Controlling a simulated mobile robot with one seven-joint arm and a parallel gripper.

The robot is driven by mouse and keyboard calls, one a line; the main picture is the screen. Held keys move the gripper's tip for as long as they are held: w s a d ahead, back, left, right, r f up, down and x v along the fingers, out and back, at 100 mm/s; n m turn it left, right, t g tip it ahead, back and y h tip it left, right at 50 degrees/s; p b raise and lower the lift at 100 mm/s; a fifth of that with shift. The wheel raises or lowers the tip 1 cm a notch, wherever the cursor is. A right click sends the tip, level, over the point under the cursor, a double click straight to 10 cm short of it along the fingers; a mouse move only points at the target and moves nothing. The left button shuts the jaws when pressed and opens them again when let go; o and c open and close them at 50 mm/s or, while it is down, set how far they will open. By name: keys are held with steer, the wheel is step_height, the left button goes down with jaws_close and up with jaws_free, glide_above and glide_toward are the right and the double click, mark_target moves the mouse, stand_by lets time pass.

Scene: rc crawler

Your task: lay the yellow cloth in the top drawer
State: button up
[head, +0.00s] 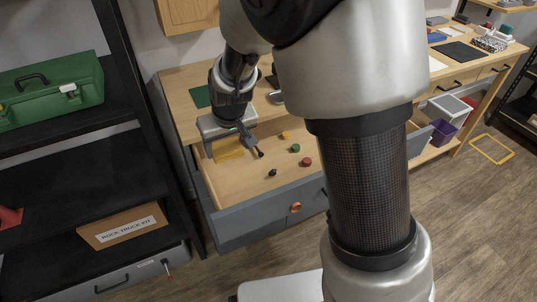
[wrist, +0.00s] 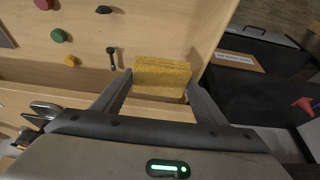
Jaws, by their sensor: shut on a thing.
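The yellow cloth (head: 229,151) is a folded block between the fingers of my gripper (head: 235,153). It also shows between the fingertips in the wrist view (wrist: 162,74). My gripper is shut on it. The top drawer (head: 240,190) is pulled open, with a grey front and a pale wooden floor. The cloth is over the rear left part of the drawer. I cannot tell whether it touches the drawer floor.
The drawer holds small knobs: yellow (head: 285,135), green (head: 295,148), red (head: 307,162) and black (head: 272,173). A small black tool (wrist: 112,57) lies near the cloth. A dark shelf (head: 90,165) stands left. The drawer's front floor is bare.

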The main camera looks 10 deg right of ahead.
step_height(320, 180, down, 10)
steer(key=b, duration=0.3)
steer(key=shift+f+b, duration=0.1)
steer(key=shift+b, duration=0.2)
steer(key=o, duration=0.7)
steer(key=shift+o, duration=0.2)
